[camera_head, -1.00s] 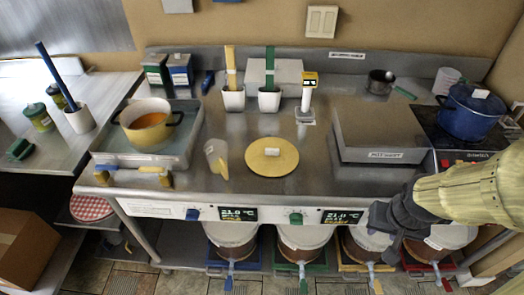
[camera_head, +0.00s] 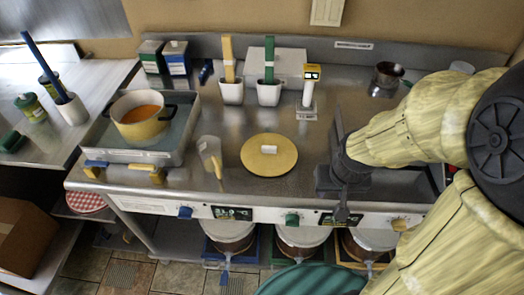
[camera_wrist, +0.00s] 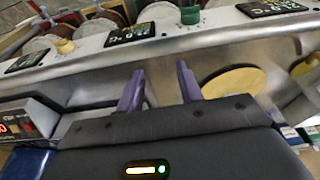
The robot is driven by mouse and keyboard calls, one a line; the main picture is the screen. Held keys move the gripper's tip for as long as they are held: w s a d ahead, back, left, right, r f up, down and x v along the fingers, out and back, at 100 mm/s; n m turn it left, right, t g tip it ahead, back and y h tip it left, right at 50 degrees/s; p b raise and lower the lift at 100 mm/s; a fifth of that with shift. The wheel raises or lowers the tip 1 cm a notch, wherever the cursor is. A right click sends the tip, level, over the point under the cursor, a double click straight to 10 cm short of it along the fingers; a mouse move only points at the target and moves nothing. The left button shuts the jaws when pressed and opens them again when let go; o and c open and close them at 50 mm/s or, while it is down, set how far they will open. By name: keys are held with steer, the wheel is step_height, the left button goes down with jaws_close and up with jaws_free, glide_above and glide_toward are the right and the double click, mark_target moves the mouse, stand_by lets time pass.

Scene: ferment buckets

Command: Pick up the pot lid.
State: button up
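The pot lid (camera_head: 269,163) is a flat yellow disc with a small white piece on top. It lies on the steel counter right of the centre, and part of it shows in the wrist view (camera_wrist: 232,83). The yellow pot (camera_head: 140,118) with orange contents stands uncovered in a tray at the left. My gripper (camera_head: 342,205) is over the counter's front edge, to the right of the lid and apart from it. In the wrist view its two purple fingers (camera_wrist: 160,88) are spread with nothing between them.
My arm covers much of the counter's right side. Buckets (camera_head: 301,238) stand below the front edge.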

steer(key=shift+s, duration=0.1)
steer(key=o, duration=0.7)
steer(key=w+a+r+p, duration=0.1)
steer(key=w+r+p, duration=0.1)
steer(key=w+a+r+p, duration=0.3)
steer(key=w+r, duration=0.1)
steer(key=shift+w+a+p, duration=0.1)
steer(key=shift+a+p, duration=0.25)
steer(key=shift+p, duration=0.05)
steer(key=shift+t, duration=0.3)
steer(key=w+a+r+p, duration=0.2)
steer(key=a, duration=0.1)
steer(key=w+a+r+p, duration=0.1)
steer(key=w+a, duration=0.2)
steer(key=w+a+r+p, duration=0.2)
steer(key=a, duration=0.2)
steer(key=shift+w+r+p, duration=0.3)
steer(key=shift+r+p, duration=0.05)
steer(key=shift+f, duration=0.1)
glide_above(269, 151)
steer(key=s, duration=0.1)
steer(key=f, duration=1.1)
steer(key=shift+s+d+f+p, duration=0.15)
steer(key=shift+d+f+p, duration=0.15)
steer(key=shift+d, duration=0.05)
steer(key=shift+f, duration=0.1)
